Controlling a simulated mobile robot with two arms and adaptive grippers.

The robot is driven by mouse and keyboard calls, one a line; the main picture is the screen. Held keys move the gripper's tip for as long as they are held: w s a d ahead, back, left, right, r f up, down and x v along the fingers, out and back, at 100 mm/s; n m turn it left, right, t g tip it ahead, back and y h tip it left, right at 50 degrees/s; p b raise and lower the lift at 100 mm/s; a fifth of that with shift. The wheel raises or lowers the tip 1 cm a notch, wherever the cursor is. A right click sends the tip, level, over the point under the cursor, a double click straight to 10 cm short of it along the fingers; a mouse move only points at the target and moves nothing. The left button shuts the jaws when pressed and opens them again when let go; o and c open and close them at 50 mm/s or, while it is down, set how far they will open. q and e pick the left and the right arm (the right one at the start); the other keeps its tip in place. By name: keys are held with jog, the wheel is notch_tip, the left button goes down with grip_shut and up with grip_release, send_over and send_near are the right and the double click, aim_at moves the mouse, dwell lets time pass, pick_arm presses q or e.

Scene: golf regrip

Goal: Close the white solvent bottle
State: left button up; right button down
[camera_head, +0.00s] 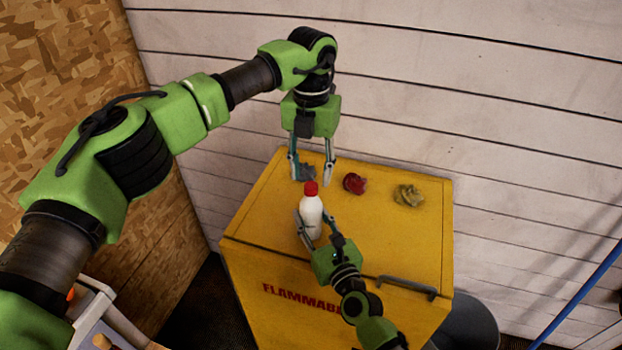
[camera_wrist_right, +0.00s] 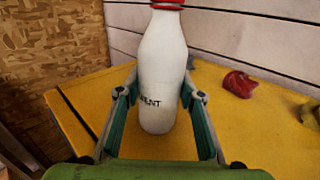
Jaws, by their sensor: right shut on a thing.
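The white solvent bottle (camera_head: 312,216) stands upright on the yellow cabinet top. A red cap (camera_head: 311,188) sits on its mouth; whether it is fully tightened cannot be told. My right gripper (camera_head: 315,224) is shut around the bottle's body from the front. In the right wrist view, the bottle (camera_wrist_right: 163,70) stands between the fingers, with dark lettering partly visible and only the lower edge of the red cap (camera_wrist_right: 167,3) in view. My left gripper (camera_head: 311,180) points down above the bottle, its fingers apart near the cap's height. No contact with the cap is visible.
The yellow flammables cabinet (camera_head: 389,237) carries a dark grey crumpled rag (camera_head: 307,173) behind the bottle. A red rag (camera_head: 354,183) and an olive rag (camera_head: 409,195) lie to the right. A white plank wall (camera_head: 500,120) stands behind.

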pick_arm(q)
notch_tip(320, 180, up, 9)
jog(key=shift+f, duration=0.1)
pick_arm(e)
jog(key=c, duration=1.3)
grip_release()
jog(key=v, duration=1.2)
jog(key=shift+f, duration=0.1)
